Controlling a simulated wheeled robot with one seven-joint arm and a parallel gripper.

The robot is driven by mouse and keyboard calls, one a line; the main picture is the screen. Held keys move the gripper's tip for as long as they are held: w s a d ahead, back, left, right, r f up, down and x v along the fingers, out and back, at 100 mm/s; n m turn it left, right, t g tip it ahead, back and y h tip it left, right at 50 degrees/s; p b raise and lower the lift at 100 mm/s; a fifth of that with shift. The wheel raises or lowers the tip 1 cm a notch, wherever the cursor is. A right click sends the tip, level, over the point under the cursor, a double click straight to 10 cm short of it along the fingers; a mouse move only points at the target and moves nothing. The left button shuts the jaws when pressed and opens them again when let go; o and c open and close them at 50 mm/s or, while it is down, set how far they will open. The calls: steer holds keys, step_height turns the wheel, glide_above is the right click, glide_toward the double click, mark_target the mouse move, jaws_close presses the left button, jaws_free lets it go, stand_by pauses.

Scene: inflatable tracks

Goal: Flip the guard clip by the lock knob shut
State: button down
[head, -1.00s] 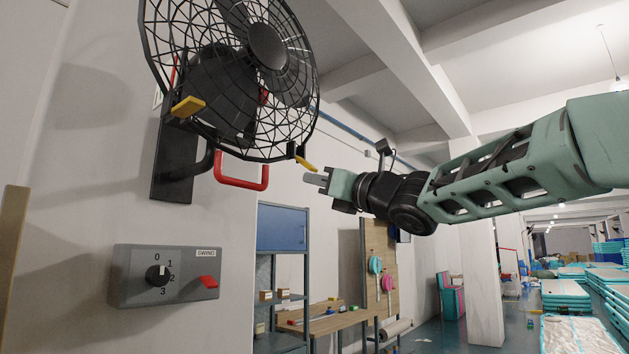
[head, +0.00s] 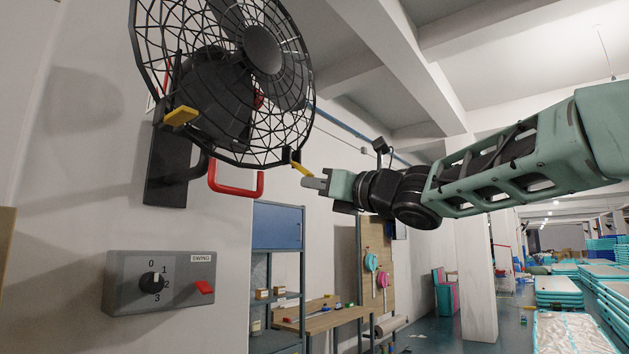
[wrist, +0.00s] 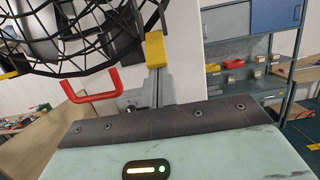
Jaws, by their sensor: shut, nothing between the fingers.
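A black fan with a wire guard (head: 262,120) hangs on the wall at upper left. A yellow clip (head: 302,168) sticks out from the guard's lower right rim, angled down to the right. Another yellow clip (head: 181,116) is on the guard's left side. A small red part (head: 258,98) shows partly behind the wires; I cannot tell whether it is the lock knob. My gripper (head: 314,183) is shut and empty, just below the right clip. In the wrist view the clip (wrist: 155,54) stands right at my fingertips (wrist: 160,84); I cannot tell whether they touch.
A red handle (head: 236,190) hangs under the fan, left of my gripper. A grey control box (head: 130,290) with a dial and red switch is on the wall below. A blue cabinet (head: 277,227) and workbench (head: 340,318) stand behind.

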steer(key=shift+r, duration=0.15)
steer(key=p, duration=0.1)
steer(key=r+g+h+p, duration=0.1)
steer(key=p, duration=0.1)
steer(key=shift+s+d+r+p, duration=0.2)
steer(key=shift+s+d+p, duration=0.1)
steer(key=shift+d, duration=0.1)
steer(key=shift+s+d+r, duration=0.2)
steer(key=shift+r, duration=0.2)
steer(key=shift+f, duration=0.15)
step_height(320, 180, down, 4)
steer(key=b, duration=0.5)
steer(key=s+d+r+b, duration=0.2)
steer(key=s+d+r, duration=0.1)
steer(key=s+d, duration=0.2)
steer(key=shift+s+d+r, duration=0.25)
steer(key=shift+s+d, duration=0.15)
steer(key=shift+d, duration=0.8)
